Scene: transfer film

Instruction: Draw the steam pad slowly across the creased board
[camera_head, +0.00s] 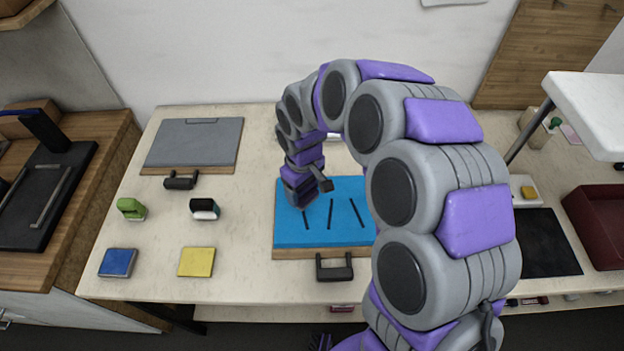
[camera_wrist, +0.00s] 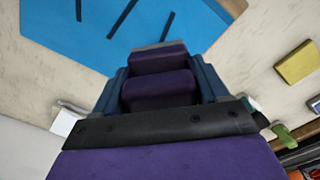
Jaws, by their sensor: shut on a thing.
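The creased board is a bright blue sheet (camera_head: 345,228) with several dark slanted lines, on a wooden base at the table's middle. My gripper (camera_head: 305,200) points down over its left part. In the wrist view my gripper (camera_wrist: 160,75) is shut, and the blue sheet (camera_wrist: 60,30) with its dark lines lies beyond the fingertips. A thin grey edge at the fingertips, which I take for the steam pad (camera_wrist: 158,46), shows between them; the rest is hidden. I cannot tell whether it touches the board. My arm hides the board's right side in the head view.
A grey board (camera_head: 195,143) lies back left, with a black handle (camera_head: 181,182) before it. A green tool (camera_head: 131,208), a black-and-white item (camera_head: 204,209), a blue pad (camera_head: 118,263) and a yellow pad (camera_head: 196,262) stand left. A black handle (camera_head: 334,270) is in front. A dark-red tray (camera_head: 598,230) sits right.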

